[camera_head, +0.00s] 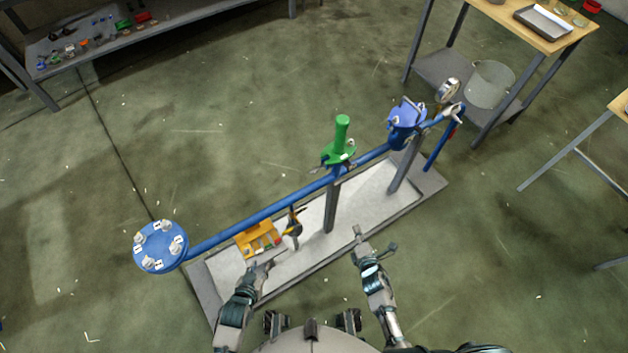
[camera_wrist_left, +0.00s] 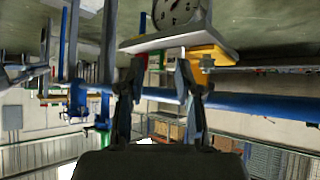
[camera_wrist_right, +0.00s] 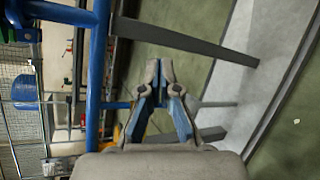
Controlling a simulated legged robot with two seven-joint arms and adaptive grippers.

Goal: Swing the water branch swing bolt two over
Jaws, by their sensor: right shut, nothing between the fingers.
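A blue pipe (camera_head: 270,208) runs across a stand. At its left end is a round blue flange (camera_head: 160,247) with several pale bolts around its rim. I cannot tell which one is swing bolt two, or whether the water branch is here. A green valve-like part (camera_head: 341,140) stands mid-pipe, and a blue fitting (camera_head: 405,120) sits near the right end. My left gripper (camera_head: 267,262) is open and empty near the yellow tool holder; its fingers show apart in the left wrist view (camera_wrist_left: 160,65). My right gripper (camera_wrist_right: 160,65) is shut and empty, over the stand's front edge, apart from the pipe.
A yellow holder (camera_head: 258,240) with tools stands below the pipe. Grey posts (camera_head: 330,206) hold the pipe above the pale base (camera_head: 300,232). A wooden table (camera_head: 505,17) is at the upper right. A shelf (camera_head: 190,12) with small parts is at the upper left.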

